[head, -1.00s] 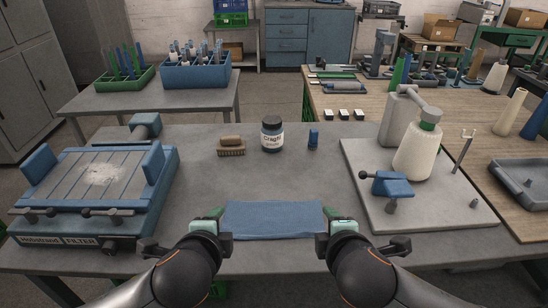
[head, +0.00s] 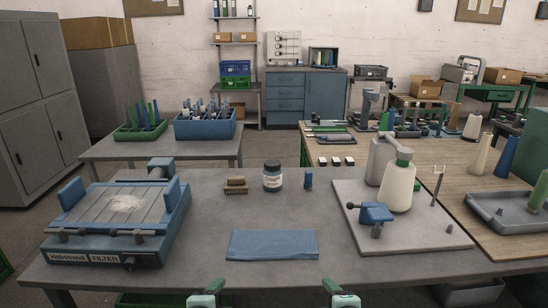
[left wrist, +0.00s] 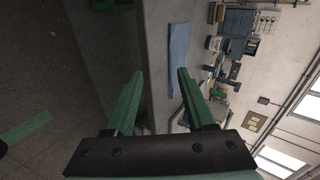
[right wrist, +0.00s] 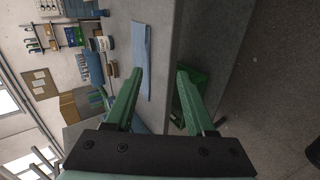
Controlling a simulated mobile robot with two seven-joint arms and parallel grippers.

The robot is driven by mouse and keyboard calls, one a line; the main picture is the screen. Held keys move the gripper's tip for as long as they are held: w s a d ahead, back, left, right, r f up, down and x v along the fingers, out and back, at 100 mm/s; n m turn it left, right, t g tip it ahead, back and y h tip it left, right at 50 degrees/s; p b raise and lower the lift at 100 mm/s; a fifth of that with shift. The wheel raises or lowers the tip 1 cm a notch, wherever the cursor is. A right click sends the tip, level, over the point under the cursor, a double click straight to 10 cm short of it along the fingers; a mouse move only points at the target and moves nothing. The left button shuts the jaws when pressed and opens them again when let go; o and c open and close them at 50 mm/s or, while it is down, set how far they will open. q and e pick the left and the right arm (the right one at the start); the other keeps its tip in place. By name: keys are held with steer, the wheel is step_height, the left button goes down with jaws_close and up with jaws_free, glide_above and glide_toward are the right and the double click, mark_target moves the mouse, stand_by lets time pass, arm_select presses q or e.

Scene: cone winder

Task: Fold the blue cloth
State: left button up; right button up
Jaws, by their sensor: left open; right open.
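The blue cloth (head: 272,244) lies flat on the grey table near its front edge, as a wide, short rectangle. It also shows in the left wrist view (left wrist: 178,58) and in the right wrist view (right wrist: 141,58). My left gripper (head: 204,297) is at the bottom of the head view, in front of the table edge and apart from the cloth. In its wrist view its green fingers (left wrist: 161,88) are open and empty. My right gripper (head: 343,298) is likewise in front of the edge, and its fingers (right wrist: 160,85) are open with nothing between them.
Behind the cloth stand a brush (head: 236,185), a labelled jar (head: 272,176) and a small blue block (head: 308,178). A blue slatted device (head: 118,215) stands at left. A winder with a white cone (head: 398,188) stands at right. Bare table surrounds the cloth.

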arm_select(q)
steer(key=s+d+f+n+g+h+p, duration=0.25)
steer(key=f+n+p, duration=0.25)
steer(key=f+n, duration=0.3)
arm_select(e)
steer(key=s+a+f+m+g+y, duration=0.2)
steer(key=s+f+m+y, duration=0.1)
steer(key=f+m, duration=0.5)
arm_select(q)
steer(key=s+a+f+n+p, duration=0.2)
steer(key=s+a+f+n, duration=0.1)
steer(key=s+a+f, duration=0.1)
steer(key=s+a+f+n+t+p, duration=0.1)
steer(key=s+a+f+n, duration=0.3)
steer(key=s, duration=0.5)
steer(key=shift+s+a+f+p, duration=0.15)
steer(key=shift+a+f+p, duration=0.4)
steer(key=shift+f, duration=0.4)
arm_select(e)
steer(key=s+d+f+m+h, duration=0.1)
steer(key=s+d+f+m, duration=0.6)
steer(key=s+f, duration=0.3)
steer(key=s+d, duration=0.1)
steer(key=s, duration=0.1)
steer(key=shift+s+d+m+t, duration=0.3)
steer(key=shift+s+d+m, duration=0.05)
steer(key=shift+s+m, duration=0.05)
arm_select(q)
steer(key=shift+y, duration=0.25)
